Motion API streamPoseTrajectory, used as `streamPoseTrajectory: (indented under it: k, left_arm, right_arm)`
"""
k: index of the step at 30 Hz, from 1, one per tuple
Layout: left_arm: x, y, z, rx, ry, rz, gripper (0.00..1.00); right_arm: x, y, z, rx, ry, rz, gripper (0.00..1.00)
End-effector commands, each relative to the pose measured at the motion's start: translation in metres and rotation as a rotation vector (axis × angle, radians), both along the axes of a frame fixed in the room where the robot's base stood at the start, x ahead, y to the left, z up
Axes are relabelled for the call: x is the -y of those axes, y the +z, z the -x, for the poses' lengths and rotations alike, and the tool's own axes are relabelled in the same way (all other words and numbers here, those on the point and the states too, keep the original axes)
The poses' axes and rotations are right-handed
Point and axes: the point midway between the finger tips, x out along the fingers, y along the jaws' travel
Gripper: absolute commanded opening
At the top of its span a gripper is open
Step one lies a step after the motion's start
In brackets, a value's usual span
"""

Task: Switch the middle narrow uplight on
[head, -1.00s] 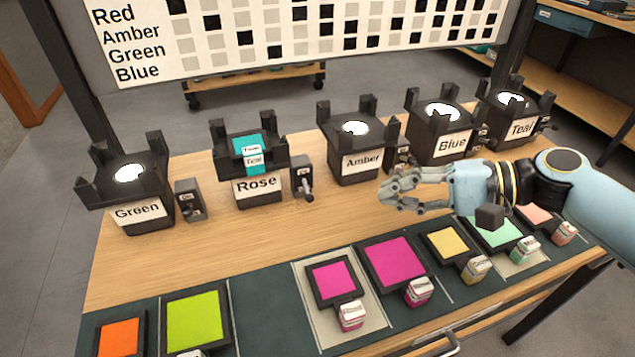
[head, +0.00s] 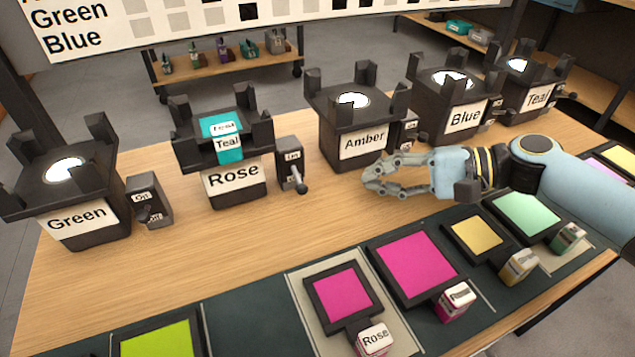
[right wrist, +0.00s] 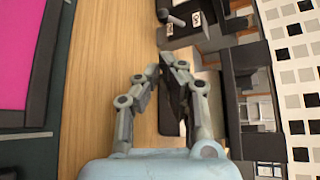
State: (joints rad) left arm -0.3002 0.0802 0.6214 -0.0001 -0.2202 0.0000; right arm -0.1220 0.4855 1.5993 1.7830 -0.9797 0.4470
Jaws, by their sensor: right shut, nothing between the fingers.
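Five black uplights stand in a row: Green (head: 68,190), Rose (head: 228,165), Amber (head: 345,120), Blue (head: 452,95) and Teal (head: 530,80). Rose has a teal filter (head: 225,142) on top; the others show bright white discs. Rose's switch box (head: 290,158) has a lever (head: 301,185) sticking out towards the front; its setting is hard to tell. Amber's switch box (head: 409,128) is partly hidden behind the lamp. My right gripper (head: 370,180) is shut and empty above the wood in front of Amber. In the right wrist view its fingertips (right wrist: 172,65) point towards a switch lever (right wrist: 176,20). My left gripper is out of view.
Green's switch box (head: 149,203) stands beside its lamp. Framed colour filters, including a magenta one (head: 415,268), lie on a dark strip along the front edge. Wood between Rose's switch and my right gripper is clear. A chart board (head: 110,30) stands behind.

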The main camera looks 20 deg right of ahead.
Motion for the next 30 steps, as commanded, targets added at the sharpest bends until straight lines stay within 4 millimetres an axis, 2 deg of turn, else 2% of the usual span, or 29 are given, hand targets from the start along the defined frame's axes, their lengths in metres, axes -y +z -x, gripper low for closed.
streamPoseTrajectory:
  k: [7,15,21,30]
  left_arm:
    - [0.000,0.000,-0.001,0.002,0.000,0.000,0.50]
    - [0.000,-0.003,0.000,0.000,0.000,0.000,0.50]
    - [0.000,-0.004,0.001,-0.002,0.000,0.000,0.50]
    - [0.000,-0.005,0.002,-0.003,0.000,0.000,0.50]
  right_arm:
    - [-0.010,-0.003,-0.006,0.002,-0.001,-0.002,0.00]
    - [-0.049,-0.017,-0.031,0.001,-0.001,-0.006,0.00]
    - [-0.072,-0.027,-0.045,0.000,-0.001,-0.001,0.00]
    - [-0.081,-0.030,-0.051,0.000,0.001,0.001,0.00]
